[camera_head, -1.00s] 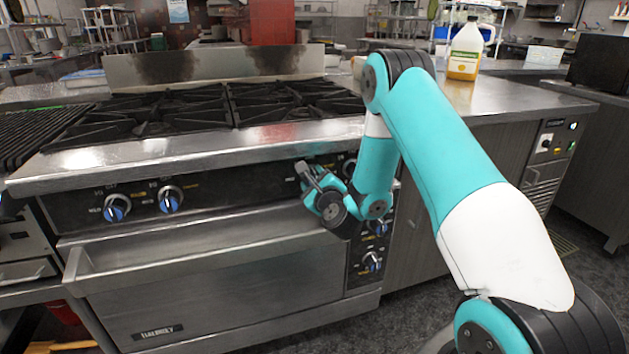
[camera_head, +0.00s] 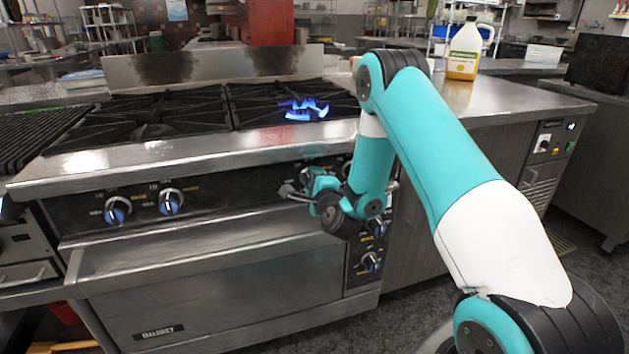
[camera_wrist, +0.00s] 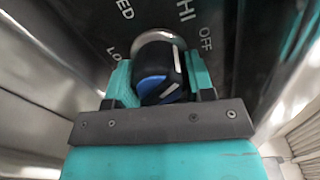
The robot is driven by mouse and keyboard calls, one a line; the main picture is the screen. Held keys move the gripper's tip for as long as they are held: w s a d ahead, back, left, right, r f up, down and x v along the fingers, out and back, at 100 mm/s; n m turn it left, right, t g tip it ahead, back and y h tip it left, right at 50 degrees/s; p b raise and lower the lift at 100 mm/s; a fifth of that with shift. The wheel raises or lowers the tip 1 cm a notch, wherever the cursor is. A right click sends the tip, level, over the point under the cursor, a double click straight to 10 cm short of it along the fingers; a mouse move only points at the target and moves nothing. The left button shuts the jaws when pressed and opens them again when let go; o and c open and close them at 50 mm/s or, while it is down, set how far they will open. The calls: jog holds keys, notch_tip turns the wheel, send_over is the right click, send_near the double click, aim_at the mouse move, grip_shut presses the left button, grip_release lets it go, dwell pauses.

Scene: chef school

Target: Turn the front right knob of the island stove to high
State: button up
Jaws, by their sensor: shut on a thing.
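The island stove (camera_head: 250,142) stands ahead, with a front panel of black knobs marked with blue. In the wrist view a black and blue knob (camera_wrist: 158,72) sits between the teal fingers of my gripper (camera_wrist: 160,88). The fingers are shut on it, one on each side. The lettering around it reads "HI", "OFF" and part of "LO". In the head view my gripper (camera_head: 325,193) is at the right part of the panel and the held knob is hidden behind it. A blue flame (camera_head: 304,110) burns on the right-hand grate, toward its front.
Two knobs (camera_head: 117,210) (camera_head: 171,202) are on the panel's left, and two more (camera_head: 376,227) (camera_head: 370,262) are below my wrist. A jug (camera_head: 465,50) stands on the counter at right.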

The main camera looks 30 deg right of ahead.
jog(key=shift+n, duration=0.6)
jog(key=o, duration=0.9)
